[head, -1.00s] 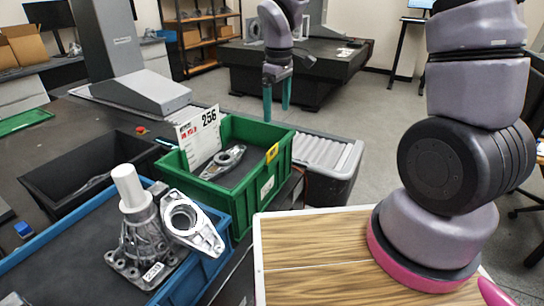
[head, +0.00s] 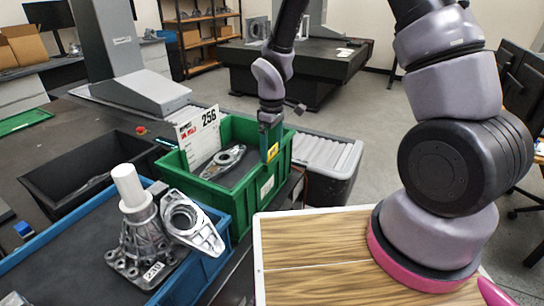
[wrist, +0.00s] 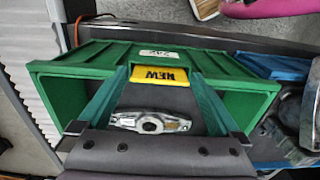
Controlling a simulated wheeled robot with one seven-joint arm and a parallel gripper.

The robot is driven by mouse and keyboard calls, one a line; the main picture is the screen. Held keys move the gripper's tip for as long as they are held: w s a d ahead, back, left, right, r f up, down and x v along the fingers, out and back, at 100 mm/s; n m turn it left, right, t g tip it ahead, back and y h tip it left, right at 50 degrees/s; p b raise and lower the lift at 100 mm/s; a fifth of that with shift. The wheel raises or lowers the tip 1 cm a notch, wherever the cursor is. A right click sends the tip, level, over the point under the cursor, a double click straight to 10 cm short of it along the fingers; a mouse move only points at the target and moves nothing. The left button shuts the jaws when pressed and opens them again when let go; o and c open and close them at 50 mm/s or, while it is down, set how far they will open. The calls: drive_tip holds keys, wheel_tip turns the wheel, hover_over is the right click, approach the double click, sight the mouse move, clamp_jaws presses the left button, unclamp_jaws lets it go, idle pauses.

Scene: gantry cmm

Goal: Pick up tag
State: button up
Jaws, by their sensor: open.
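A yellow tag marked NEW (wrist: 160,77) hangs over the rim of the green bin (head: 228,212). It also shows in the head view (head: 272,153), partly behind a finger. My gripper (wrist: 160,70) is open, with its two teal fingers pointing at the bin wall. In the wrist view the tag lies between the fingertips, with a gap on each side. In the head view my gripper (head: 270,145) is at the bin's right rim. I cannot tell how far the fingertips are from the tag in depth.
A metal bracket (wrist: 150,122) lies in the green bin. A white card reading 256 (head: 200,136) stands at the bin's back left. A blue bin (head: 212,255) with a metal housing (head: 148,242) is in front, and a black bin (head: 45,185) at left. Rollers (head: 325,152) lie to the right.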

sight(272, 148)
drive_tip(key=shift+f, duration=0.25)
drive_tip(key=c, duration=1.1)
drive_tip(key=shift+o, duration=0.2)
wheel_tip(272, 148, up, 15)
drive_tip(key=shift+f, duration=0.2)
drive_tip(key=shift+d, duration=0.1)
